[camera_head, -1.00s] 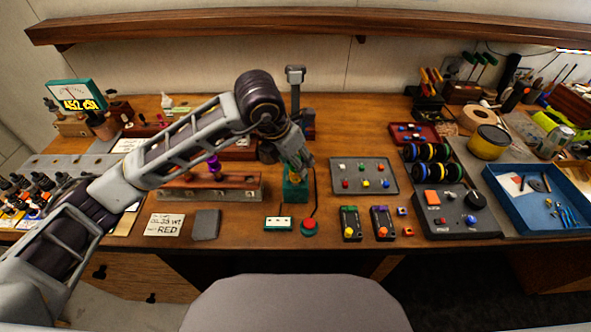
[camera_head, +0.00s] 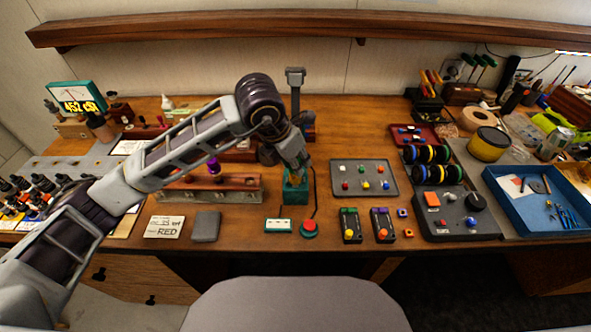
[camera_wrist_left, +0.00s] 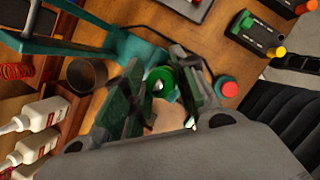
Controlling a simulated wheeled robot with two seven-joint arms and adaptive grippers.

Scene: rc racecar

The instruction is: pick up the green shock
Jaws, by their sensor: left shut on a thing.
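My left gripper (camera_head: 296,174) is over the teal stand (camera_head: 295,192) at the middle of the bench. In the left wrist view a green round part (camera_wrist_left: 160,82), seen end-on with a pale centre, sits between the fingers (camera_wrist_left: 168,100). It looks like the green shock, and the gripper is shut on it. Its far end is hidden, so I cannot tell whether it touches the stand. The teal frame also shows in the left wrist view (camera_wrist_left: 70,46). My right gripper is not in view.
A rail (camera_head: 235,188) with a purple part (camera_head: 214,165) lies left of the stand. A red button (camera_head: 309,227) is in front, and a grey tray of coloured knobs (camera_head: 350,160) is to the right. White bottles (camera_wrist_left: 42,115) and a dark cup (camera_wrist_left: 87,73) are near the gripper.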

